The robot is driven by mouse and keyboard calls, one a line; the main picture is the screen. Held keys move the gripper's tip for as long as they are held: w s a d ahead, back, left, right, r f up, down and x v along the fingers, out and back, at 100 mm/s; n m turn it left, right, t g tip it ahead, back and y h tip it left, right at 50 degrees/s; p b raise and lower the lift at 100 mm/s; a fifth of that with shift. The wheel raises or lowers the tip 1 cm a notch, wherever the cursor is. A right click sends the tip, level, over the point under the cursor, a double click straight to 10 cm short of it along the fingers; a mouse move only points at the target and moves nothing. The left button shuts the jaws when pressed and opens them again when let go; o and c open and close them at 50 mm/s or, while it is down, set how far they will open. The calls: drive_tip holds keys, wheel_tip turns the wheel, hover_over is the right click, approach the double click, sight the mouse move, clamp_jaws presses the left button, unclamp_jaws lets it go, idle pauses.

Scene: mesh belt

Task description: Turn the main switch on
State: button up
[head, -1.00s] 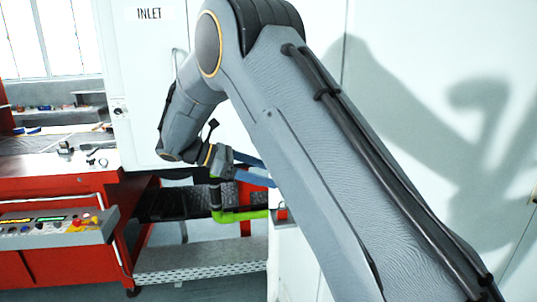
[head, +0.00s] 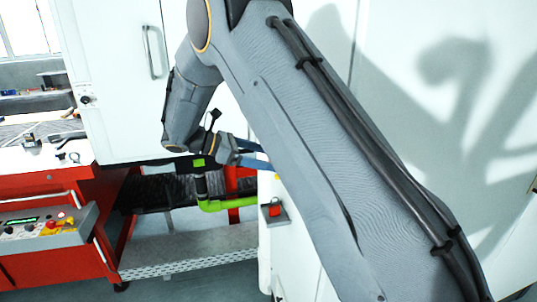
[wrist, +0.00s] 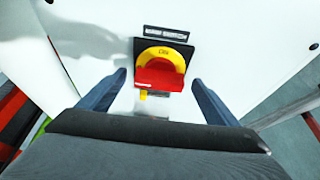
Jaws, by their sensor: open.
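The main switch (wrist: 160,72) is in the upper middle of the wrist view. It has a red handle on a yellow disc with a black plate, set on a white panel. A dark label reading MAIN SWITCH sits at its top edge. My gripper (wrist: 159,79) is open, with one blue-grey finger on each side of the red handle and a gap on both sides. In the head view my gripper (head: 256,163) points right toward the white cabinet, and its fingertips are hidden behind my arm. I cannot make out the switch for certain there.
A red-and-grey box (head: 273,210) juts from the cabinet edge below my gripper. A light green bar (head: 228,203) lies left of it. A control panel (head: 45,228) with buttons stands at the left. A white door with a handle (head: 150,52) is behind my arm.

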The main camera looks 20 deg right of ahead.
drive_tip(key=shift+x, duration=0.75)
drive_tip(key=c, duration=1.1)
drive_tip(key=shift+o, duration=0.2)
